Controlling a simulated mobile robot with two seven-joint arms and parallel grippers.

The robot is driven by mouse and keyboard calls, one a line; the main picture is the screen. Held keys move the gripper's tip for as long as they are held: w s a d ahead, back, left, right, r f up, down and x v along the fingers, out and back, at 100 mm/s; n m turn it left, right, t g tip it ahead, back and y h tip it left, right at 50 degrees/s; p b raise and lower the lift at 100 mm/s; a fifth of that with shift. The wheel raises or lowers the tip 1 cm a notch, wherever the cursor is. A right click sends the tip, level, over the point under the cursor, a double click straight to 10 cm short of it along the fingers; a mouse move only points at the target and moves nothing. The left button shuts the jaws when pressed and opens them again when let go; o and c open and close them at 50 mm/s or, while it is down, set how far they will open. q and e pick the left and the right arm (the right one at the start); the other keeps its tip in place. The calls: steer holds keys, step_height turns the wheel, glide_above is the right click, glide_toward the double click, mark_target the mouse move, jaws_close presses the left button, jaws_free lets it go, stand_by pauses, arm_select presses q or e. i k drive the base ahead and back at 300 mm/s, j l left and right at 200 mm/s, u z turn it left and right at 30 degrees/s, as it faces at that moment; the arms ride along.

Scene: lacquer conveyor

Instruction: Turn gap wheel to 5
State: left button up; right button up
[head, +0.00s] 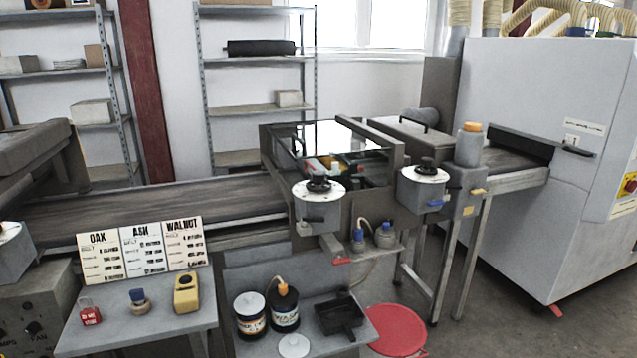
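Two round white dials with black hand knobs stand on grey housings on the coating machine. The left dial (318,191) is at the middle of the head view, and the right dial (424,174) is further right. Their scale marks are too small to read, and I cannot tell which one is the gap wheel or what number it shows. Neither of my grippers is in view, and nothing touches the dials.
A conveyor belt (150,205) runs in from the left. A side table (160,322) holds a padlock, a yellow device and OAK, ASH, WALNUT cards (141,250). Cans (250,314) and a black tray (340,316) stand on a lower shelf. A large grey cabinet (530,170) is at right.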

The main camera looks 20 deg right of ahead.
mark_target(320, 177)
steer(key=z, duration=0.7)
steer(key=i+j+z, duration=0.1)
steer(key=z, duration=0.35)
steer(key=i+j+z, duration=0.2)
steer(key=z, duration=0.25)
steer(key=i+j+z, duration=0.1)
steer(key=z, duration=0.35)
steer(key=i+j+z, duration=0.15)
steer(key=j, duration=0.35)
steer(key=i+j+z, duration=0.1)
steer(key=j, duration=0.4)
steer(key=i+j+z, duration=0.15)
steer(key=j, duration=0.35)
